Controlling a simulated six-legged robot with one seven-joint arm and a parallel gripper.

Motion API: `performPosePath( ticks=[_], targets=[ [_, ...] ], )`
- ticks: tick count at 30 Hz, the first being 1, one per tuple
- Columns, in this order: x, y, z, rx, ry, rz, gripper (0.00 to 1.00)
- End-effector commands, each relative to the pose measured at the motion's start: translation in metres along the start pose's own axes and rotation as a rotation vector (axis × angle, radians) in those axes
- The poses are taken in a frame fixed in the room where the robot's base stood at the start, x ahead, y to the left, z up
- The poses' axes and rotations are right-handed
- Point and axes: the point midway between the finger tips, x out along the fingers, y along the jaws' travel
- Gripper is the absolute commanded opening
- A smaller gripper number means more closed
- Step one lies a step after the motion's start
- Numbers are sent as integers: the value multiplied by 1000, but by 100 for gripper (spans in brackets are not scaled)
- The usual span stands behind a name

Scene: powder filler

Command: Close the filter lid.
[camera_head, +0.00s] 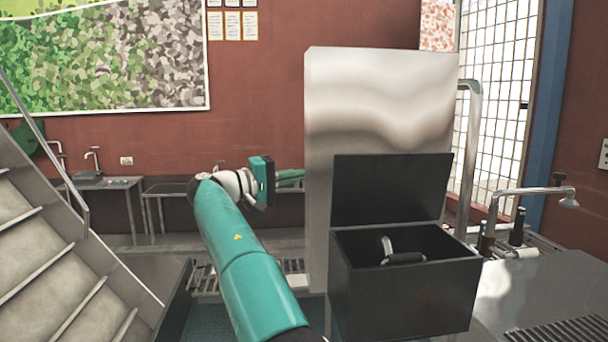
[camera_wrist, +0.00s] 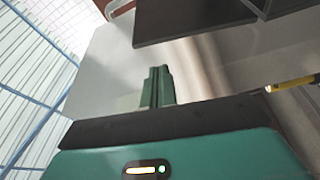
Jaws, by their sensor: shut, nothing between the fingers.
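A black box (camera_head: 405,295) stands in front of a tall steel cabinet (camera_head: 385,100). Its flat black lid (camera_head: 390,190) is open, standing upright along the back edge against the cabinet. A curved metal handle with a dark grip (camera_head: 403,258) shows inside the box. My gripper (camera_head: 291,178) is at the cabinet's left edge, left of the lid and apart from it. Its teal fingers are together and empty in the wrist view (camera_wrist: 157,87). A dark panel (camera_wrist: 190,20) shows beyond them there; I cannot tell whether it is the lid or the box.
Metal stairs (camera_head: 50,250) with a rail stand at the left. Sinks (camera_head: 105,183) line the back wall. A steel counter (camera_head: 545,285) with a tap (camera_head: 530,190) lies right of the box. A yellow and black object (camera_wrist: 292,83) is at the right in the wrist view.

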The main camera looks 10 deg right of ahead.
Motion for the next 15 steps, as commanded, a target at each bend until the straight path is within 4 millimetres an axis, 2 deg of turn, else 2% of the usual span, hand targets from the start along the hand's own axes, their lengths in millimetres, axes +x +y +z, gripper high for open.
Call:
performPosePath(
  ticks=[9,15],
  targets=[
    [59,0,2,0,-2,-1,0],
    [82,0,1,0,-1,-1,0]
  ],
)
